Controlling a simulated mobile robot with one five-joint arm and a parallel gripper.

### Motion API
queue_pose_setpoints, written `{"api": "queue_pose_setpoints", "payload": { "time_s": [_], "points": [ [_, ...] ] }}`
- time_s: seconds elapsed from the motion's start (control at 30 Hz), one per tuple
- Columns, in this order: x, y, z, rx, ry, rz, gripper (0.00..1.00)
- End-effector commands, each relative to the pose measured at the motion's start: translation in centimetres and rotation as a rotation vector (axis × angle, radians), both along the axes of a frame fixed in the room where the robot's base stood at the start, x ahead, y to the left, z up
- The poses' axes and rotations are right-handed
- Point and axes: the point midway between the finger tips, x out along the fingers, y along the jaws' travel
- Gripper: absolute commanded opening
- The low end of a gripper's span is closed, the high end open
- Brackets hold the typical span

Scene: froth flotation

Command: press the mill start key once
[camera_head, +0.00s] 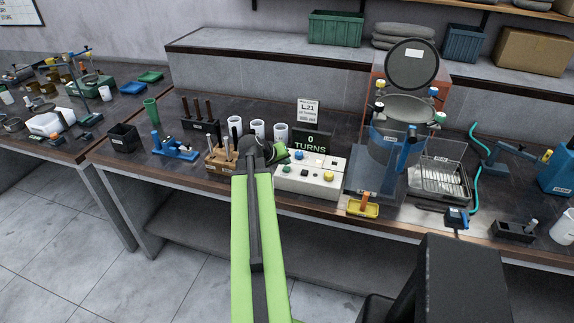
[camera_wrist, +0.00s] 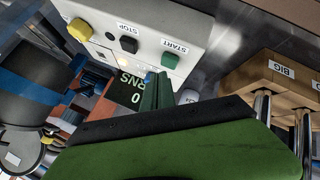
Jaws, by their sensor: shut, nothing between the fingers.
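The white control box (camera_head: 318,184) stands at the front of the bench, with a display (camera_head: 310,143) reading "0 TURNS" behind it. In the wrist view, the green key (camera_wrist: 170,60) is labelled START, the black key (camera_wrist: 128,45) STOP, and a yellow key (camera_wrist: 80,30) sits farther left. My gripper (camera_head: 297,154) is shut and empty, above the left end of the box in the head view. In the wrist view my green fingers (camera_wrist: 156,90) point toward the box, with their tips just below the START key in the picture. Contact with the key is not visible.
A wooden block with upright tools (camera_head: 222,162) stands left of the box, and white cups (camera_head: 257,129) behind it. A clear tank (camera_head: 385,160) stands to the right. A yellow tray (camera_head: 363,209) lies at the front edge. A sign (camera_head: 308,108) stands behind the display.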

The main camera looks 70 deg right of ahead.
Motion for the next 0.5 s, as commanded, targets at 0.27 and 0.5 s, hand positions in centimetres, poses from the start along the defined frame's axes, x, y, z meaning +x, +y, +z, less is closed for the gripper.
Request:
{"api": "queue_pose_setpoints", "payload": {
  "time_s": [0.27, 0.5],
  "points": [
    [0.0, 0.0, 0.2, 0.0, 0.0, 0.0, 0.0],
    [0.0, 0.0, 1.7, 0.0, 0.0, 0.0, 0.0]
  ]
}}
